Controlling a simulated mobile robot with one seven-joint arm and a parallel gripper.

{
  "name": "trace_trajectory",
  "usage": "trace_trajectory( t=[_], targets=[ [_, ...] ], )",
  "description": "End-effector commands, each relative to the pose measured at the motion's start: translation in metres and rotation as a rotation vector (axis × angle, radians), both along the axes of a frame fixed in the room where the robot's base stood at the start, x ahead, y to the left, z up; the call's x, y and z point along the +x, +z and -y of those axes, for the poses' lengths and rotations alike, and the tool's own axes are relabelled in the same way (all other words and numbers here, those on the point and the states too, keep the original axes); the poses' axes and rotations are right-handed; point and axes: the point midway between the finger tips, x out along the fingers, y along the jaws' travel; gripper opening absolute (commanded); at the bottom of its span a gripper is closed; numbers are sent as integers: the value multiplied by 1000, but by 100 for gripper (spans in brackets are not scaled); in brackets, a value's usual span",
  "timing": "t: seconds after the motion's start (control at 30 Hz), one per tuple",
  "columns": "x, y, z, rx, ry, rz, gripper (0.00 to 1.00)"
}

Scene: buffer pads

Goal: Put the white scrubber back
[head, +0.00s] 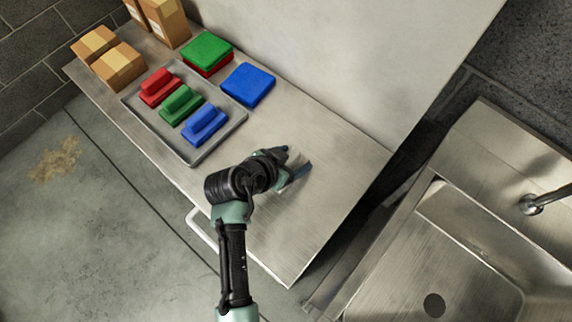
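No white scrubber shows in the head view. A grey tray (233,122) on the metal table holds a red scrubber (160,88), a green scrubber (183,104) and a blue scrubber (205,125) in a row, each with a raised handle. My gripper (297,160) is over the table, to the right of the tray and apart from it. Its two fingers look spread, and I see nothing held between them. My wrist hides part of the table's front side.
A green pad (207,48) lies on a red pad (212,70), beside a blue pad (248,85). Cardboard boxes (118,66) stand at the table's (325,205) far left. A metal sink (455,270) is at right. The table's right part looks clear around my gripper.

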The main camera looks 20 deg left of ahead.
Motion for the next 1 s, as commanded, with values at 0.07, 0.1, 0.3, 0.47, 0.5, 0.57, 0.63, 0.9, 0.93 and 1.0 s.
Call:
trace_trajectory(
  t=[0.07, 0.1, 0.3, 0.47, 0.5, 0.57, 0.63, 0.9, 0.93, 1.0],
  targets=[
    [0, 0, 0, 0, 0, 0, 44],
    [0, 0, 0, 0, 0, 0, 37],
    [0, 1, 0, 0, 1, 1, 1],
    [0, 1, 0, 0, 1, 1, 1],
    [0, 3, 0, 0, 1, 2, 1],
    [1, 8, -1, 0, 1, 3, 0],
    [1, 18, -1, 2, 1, 5, 0],
    [1, 73, -1, 1, 2, 7, 0],
    [1, 78, -1, 0, 3, 7, 0],
    [1, 88, 0, 0, 2, 5, 0]
  ],
)
